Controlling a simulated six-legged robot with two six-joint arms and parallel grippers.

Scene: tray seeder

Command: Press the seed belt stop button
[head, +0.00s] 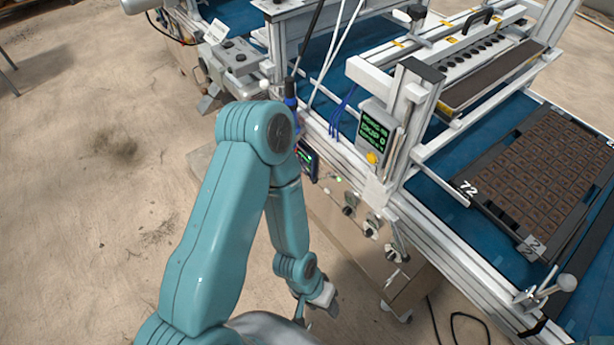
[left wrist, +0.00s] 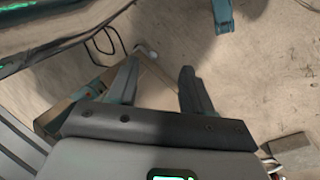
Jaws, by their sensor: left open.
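A grey control box (head: 374,138) with a green-lit display is fixed to the near side of the seeder frame. A round yellow button (head: 373,158) sits at its lower edge. No readable label marks a stop button. A small dark screen (head: 306,160) with coloured lights is partly behind my left arm. My left arm bends up and then down, ending low in front of the machine, well below the control box. In the left wrist view my left gripper (left wrist: 160,66) is open, with nothing between its fingers. My right gripper is not in view.
A dark cell tray (head: 485,208) lies on the blue belt (head: 440,207) at right. Small knobs (head: 371,228) stick out below the machine's near rail. Black cables (head: 470,322) lie on the floor. Bare floor (head: 80,200) is open at left.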

